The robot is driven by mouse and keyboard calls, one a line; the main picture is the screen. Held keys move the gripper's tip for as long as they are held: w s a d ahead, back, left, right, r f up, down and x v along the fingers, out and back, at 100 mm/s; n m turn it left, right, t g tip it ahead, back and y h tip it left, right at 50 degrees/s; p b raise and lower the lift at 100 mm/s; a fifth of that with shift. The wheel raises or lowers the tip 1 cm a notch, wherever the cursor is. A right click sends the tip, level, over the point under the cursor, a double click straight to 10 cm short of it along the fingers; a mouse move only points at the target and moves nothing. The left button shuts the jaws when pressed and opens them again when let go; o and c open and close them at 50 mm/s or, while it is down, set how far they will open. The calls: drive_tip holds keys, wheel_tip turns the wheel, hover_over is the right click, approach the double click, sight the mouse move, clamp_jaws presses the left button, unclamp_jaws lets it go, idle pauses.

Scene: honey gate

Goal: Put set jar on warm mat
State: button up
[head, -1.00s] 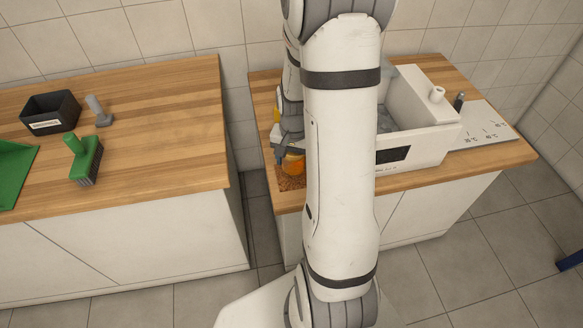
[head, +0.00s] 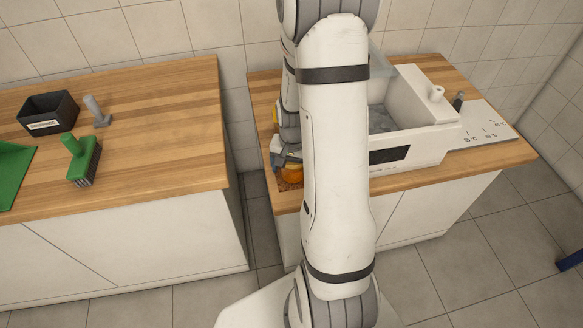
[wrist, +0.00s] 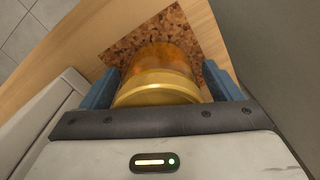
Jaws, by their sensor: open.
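The jar (wrist: 157,91) has a gold lid and amber contents. It also shows as a small orange patch in the head view (head: 291,175), partly hidden by my gripper and arm. It appears upright on a brown, cork-like mat (wrist: 118,46) at the left front corner of the right counter; its base contact is hidden. The mat is a sliver in the head view (head: 283,186). My gripper (wrist: 162,80) is open, with one blue finger on each side of the jar. Whether the fingers touch it is unclear. The gripper in the head view (head: 288,158) is low over the jar.
A white open-topped bath unit (head: 410,140) stands right of my arm, with a marked white plate (head: 485,128) beyond. Across a gap, the left counter (head: 150,130) holds a black bin (head: 48,112), a grey-handled tool (head: 97,110) and a green brush (head: 83,160).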

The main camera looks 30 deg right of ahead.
wheel_tip(320, 180, up, 12)
drive_tip(key=shift+r+p, duration=0.1)
drive_tip(key=shift+p, duration=0.8)
drive_tip(key=s+a+r+n+t, duration=0.2)
drive_tip(key=s+a+r+n, duration=0.6)
drive_tip(key=s+a+r, duration=0.3)
drive_tip(key=shift+s+a+n, duration=0.3)
drive_tip(key=shift+s+a, duration=0.05)
drive_tip(key=shift+a, duration=0.4)
drive_tip(key=shift+t, duration=0.3)
drive_tip(key=p+v, duration=0.1)
drive_tip(key=v, duration=0.1)
drive_tip(key=p+v, duration=0.2)
drive_tip(key=w+p+v, duration=0.1)
drive_tip(key=p, duration=0.1)
drive_tip(key=shift+s+r, duration=0.15)
drive_tip(key=shift+r, duration=0.35)
